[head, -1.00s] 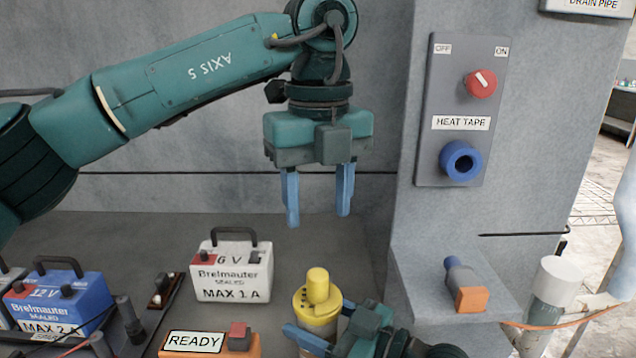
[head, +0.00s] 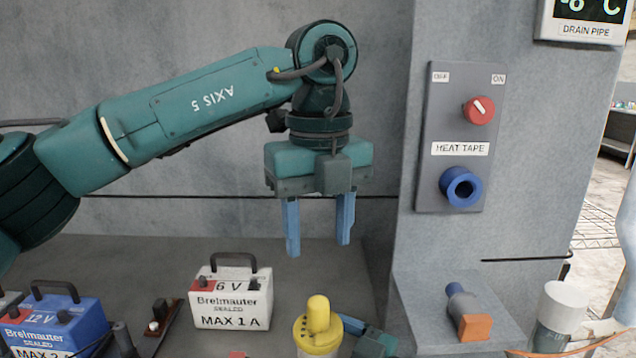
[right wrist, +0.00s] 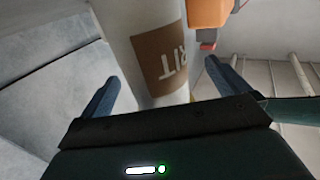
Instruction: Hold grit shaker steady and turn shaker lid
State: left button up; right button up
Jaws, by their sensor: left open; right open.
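The grit shaker (head: 319,341) stands upright at the bottom centre of the head view, with a yellow lid and raised knob (head: 318,314). Its lower body is cut off there. In the right wrist view its pale body (right wrist: 125,25) carries a brown label (right wrist: 165,55) with partly visible, upside-down lettering. My right gripper (right wrist: 165,90) is open, with one blue finger on each side of the body. I cannot tell if they touch it. My left gripper (head: 319,245) is open and empty, pointing down above the shaker, with a clear gap to the knob.
A white 6 V battery (head: 232,300) stands left of the shaker, and a blue 12 V battery (head: 55,330) further left. At right are a heat tape panel (head: 450,110), a ledge with a grey-and-orange object (head: 472,327), and a white cylinder (head: 560,300).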

pick_arm(q)
jog(key=shift+f+b, duration=0.9)
jog(key=shift+f, duration=0.1)
pick_arm(e)
jog(key=shift+v, duration=2.1)
pick_arm(q)
jog(key=shift+f+b, duration=0.8)
pick_arm(e)
jog(key=shift+v, duration=1.25)
pick_arm(q)
notch_tip(320, 180, down, 8)
jog(key=b, duration=0.8)
jog(key=shift+f, duration=0.25)
jog(key=shift+r, duration=0.25)
pick_arm(e)
send_near(336, 357)
jog(key=d, duration=0.2)
pick_arm(q)
jog(key=shift+r+p, duration=0.9)
jog(key=shift+r, duration=0.15)
pick_arm(e)
jog(key=shift+s+a+v, duration=0.1)
jog(key=shift+s+v, duration=0.1)
jog(key=shift+v, duration=1.1)
jog(key=shift+s+a+v, duration=0.15)
jog(key=shift+s+v, duration=0.05)
jog(key=shift+v, duration=1.05)
